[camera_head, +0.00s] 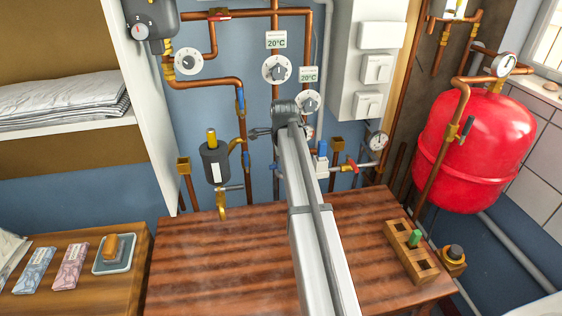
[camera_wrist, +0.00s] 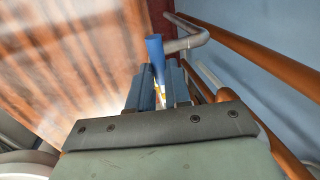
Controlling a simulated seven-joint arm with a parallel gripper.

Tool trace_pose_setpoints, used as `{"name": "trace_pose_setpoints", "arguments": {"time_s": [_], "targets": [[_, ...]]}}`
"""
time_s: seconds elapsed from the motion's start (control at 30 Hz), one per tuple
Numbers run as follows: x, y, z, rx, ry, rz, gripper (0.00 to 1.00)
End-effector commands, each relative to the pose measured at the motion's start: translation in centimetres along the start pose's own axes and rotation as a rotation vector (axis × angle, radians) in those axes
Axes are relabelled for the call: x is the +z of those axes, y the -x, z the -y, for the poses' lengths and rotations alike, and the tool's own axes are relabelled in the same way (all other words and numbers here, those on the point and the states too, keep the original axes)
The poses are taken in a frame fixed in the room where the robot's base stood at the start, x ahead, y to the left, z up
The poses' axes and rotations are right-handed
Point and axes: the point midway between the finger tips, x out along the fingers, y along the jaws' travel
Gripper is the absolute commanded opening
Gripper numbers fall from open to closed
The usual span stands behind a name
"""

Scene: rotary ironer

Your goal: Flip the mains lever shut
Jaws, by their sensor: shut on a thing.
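A blue lever (camera_wrist: 154,50) stands between the fingers of my gripper (camera_wrist: 159,92) in the wrist view. The jaws are shut on it, and its lower end is partly hidden by the fingers. In the head view my gripper (camera_head: 256,133) reaches left from the arm's end, close in front of the pipes on the blue wall.
A dark filter body (camera_head: 214,162) and copper pipes are left of my gripper. Dials (camera_head: 277,69) sit above it. A blue-capped valve (camera_head: 322,150) and a red handle (camera_head: 352,164) are to the right. The wooden worktop (camera_head: 220,265) below is mostly clear. A red tank (camera_head: 475,150) stands right.

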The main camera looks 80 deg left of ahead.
Motion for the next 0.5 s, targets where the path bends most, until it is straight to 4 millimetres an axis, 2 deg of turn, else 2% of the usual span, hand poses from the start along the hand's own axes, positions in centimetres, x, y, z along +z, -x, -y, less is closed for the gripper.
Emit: {"name": "trace_pose_setpoints", "arguments": {"time_s": [0.5], "targets": [[-0.03,0.02,-0.15,0.002,0.021,0.004,0.00]]}}
